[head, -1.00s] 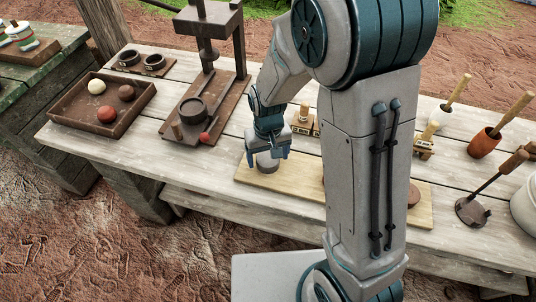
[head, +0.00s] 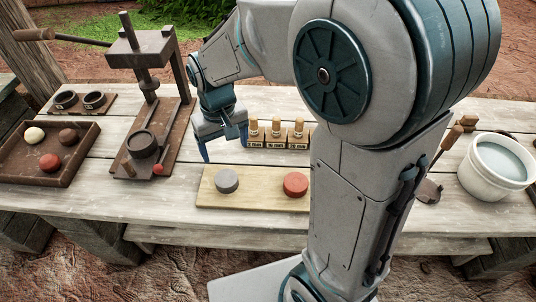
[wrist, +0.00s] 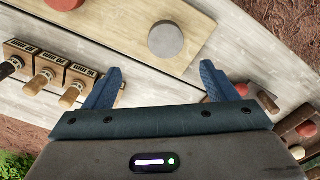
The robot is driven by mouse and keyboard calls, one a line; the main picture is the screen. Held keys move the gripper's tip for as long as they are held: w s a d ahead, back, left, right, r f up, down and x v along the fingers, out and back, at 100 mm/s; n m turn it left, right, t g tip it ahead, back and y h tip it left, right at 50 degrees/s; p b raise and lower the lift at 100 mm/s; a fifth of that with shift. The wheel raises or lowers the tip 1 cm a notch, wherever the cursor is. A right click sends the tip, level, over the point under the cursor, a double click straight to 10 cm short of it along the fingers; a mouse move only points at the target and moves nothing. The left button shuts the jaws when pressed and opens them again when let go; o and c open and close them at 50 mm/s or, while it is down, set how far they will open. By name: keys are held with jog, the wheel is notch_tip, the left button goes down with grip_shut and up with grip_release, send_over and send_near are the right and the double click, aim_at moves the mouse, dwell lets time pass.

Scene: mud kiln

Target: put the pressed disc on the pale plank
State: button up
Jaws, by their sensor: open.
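The pale plank (head: 260,198) lies flat near the front edge of the bench. A grey disc (head: 227,181) lies flat on its left half, and a red disc (head: 296,184) lies on it further right, next to my arm. My gripper (head: 224,148) is open and empty, behind and above the plank's left end, apart from the grey disc. In the wrist view, the open fingers (wrist: 160,72) have nothing between them. The grey disc (wrist: 166,40) shows beyond them on the plank (wrist: 125,22). My arm hides the plank's right end.
Three labelled stamps (head: 277,133) stand behind the plank. A screw press (head: 142,145) with a small red ball stands left, beside a tray (head: 43,180) of balls. Two dark rings lie behind the tray. A white bucket (head: 494,170) is at right.

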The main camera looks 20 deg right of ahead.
jog(key=s+d+r+m+t, duration=0.2)
jog(key=s+d+r, duration=0.2)
jog(key=s+d, duration=0.6)
jog(key=shift+s+d+r+m+t, duration=0.35)
jog(key=shift+s+d+m+t, duration=0.05)
jog(key=shift+s, duration=0.5)
